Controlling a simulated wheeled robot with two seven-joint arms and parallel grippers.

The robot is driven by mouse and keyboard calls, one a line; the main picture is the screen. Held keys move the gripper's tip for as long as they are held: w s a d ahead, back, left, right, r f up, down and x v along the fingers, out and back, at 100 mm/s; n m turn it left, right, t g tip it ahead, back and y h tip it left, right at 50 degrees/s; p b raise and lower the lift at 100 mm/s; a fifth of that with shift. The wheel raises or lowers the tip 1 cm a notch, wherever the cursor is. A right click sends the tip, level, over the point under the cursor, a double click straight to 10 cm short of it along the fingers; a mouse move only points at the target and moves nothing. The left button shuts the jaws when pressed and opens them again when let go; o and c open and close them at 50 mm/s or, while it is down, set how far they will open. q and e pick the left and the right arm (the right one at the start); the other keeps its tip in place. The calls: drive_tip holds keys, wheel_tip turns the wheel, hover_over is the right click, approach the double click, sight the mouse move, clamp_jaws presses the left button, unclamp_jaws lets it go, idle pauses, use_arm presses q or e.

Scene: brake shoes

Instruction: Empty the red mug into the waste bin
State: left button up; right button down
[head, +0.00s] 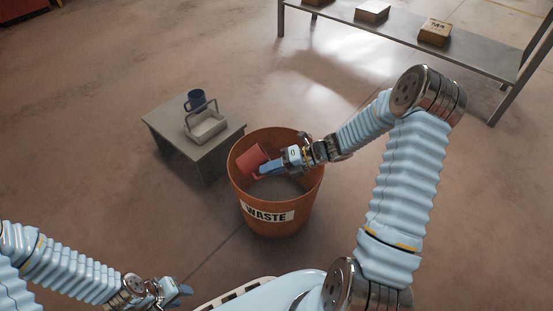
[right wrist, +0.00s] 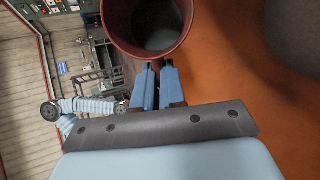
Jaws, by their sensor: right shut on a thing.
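The red mug (head: 251,159) is tilted over the orange waste bin (head: 268,223), within its rim near the left side in the head view. My right gripper (head: 267,169) is shut on the mug. In the right wrist view the mug (right wrist: 112,28) is between the fingertips of the right gripper (right wrist: 158,66), and its open mouth shows a dark grey inside. I cannot tell whether anything is left in it. The bin floor looks grey. My left gripper (head: 181,291) is at the bottom of the head view, away from the bin; its fingers are too small to judge.
A small grey table (head: 165,134) left of the bin holds a blue mug (head: 195,100) and a grey handled carrier (head: 205,128). A long metal bench (head: 463,63) at the top right holds several boxes, one a yellowish box (head: 435,32). The floor between is clear.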

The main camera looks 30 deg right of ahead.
drive_tip(key=shift+d+r+t+y+p, duration=0.2)
drive_tip(key=shift+d+t+y+p, duration=0.1)
drive_tip(key=shift+y+p, duration=0.45)
idle(0.3)
drive_tip(key=shift+d+r+m+t+y, duration=0.15)
drive_tip(key=shift+d+m+t+y, duration=0.15)
drive_tip(key=shift+d+m+y, duration=0.35)
idle(0.7)
drive_tip(key=shift+d+r+y+p, duration=0.4)
drive_tip(key=shift+r+y+p, duration=0.5)
drive_tip(key=shift+y, duration=0.1)
idle(1.2)
